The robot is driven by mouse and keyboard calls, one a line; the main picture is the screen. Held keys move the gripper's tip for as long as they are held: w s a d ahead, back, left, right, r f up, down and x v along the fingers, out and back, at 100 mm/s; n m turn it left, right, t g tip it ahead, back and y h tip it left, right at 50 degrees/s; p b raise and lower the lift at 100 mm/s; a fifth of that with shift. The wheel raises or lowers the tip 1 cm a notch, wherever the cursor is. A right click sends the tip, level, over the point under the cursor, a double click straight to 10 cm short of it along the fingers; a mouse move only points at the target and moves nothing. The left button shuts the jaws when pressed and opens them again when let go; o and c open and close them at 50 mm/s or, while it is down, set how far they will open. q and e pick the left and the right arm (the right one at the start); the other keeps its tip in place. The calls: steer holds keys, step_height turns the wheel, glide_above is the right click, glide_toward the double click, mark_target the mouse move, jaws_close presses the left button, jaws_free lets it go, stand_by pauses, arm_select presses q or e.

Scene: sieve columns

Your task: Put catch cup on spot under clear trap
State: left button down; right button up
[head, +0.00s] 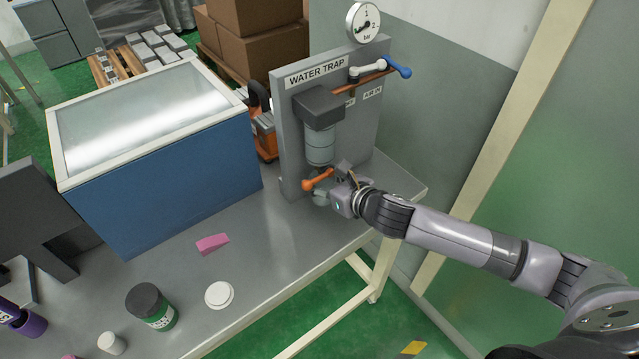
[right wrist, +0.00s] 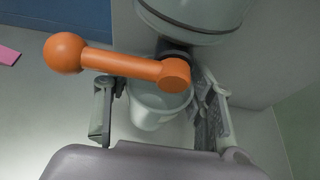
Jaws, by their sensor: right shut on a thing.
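The clear trap (head: 320,146) is a grey see-through bowl under a dark head on the WATER TRAP panel (head: 360,110). Its lower end also shows in the right wrist view (right wrist: 200,15). An orange lever (head: 318,180) sits below it and crosses in front in the right wrist view (right wrist: 115,62). My right gripper (head: 337,190) is shut on the pale catch cup (right wrist: 150,112), low beneath the trap and lever. The cup is partly hidden in the head view (head: 320,198). The spot under the trap is hidden. My left gripper is not in view.
A blue box with a clear lid (head: 190,175) stands left of the panel. A pink piece (head: 212,243), a white disc (head: 219,294), a dark-lidded jar (head: 152,306) and a small white cup (head: 111,343) are on the grey table. The table between the disc and panel is clear.

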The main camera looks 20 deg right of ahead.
steer(key=shift+w+a, duration=0.15)
steer(key=shift+w, duration=0.15)
steer(key=shift+w+f, duration=0.2)
steer(key=shift+f, duration=1.55)
steer(key=shift+f, duration=0.15)
steer(key=o, duration=1)
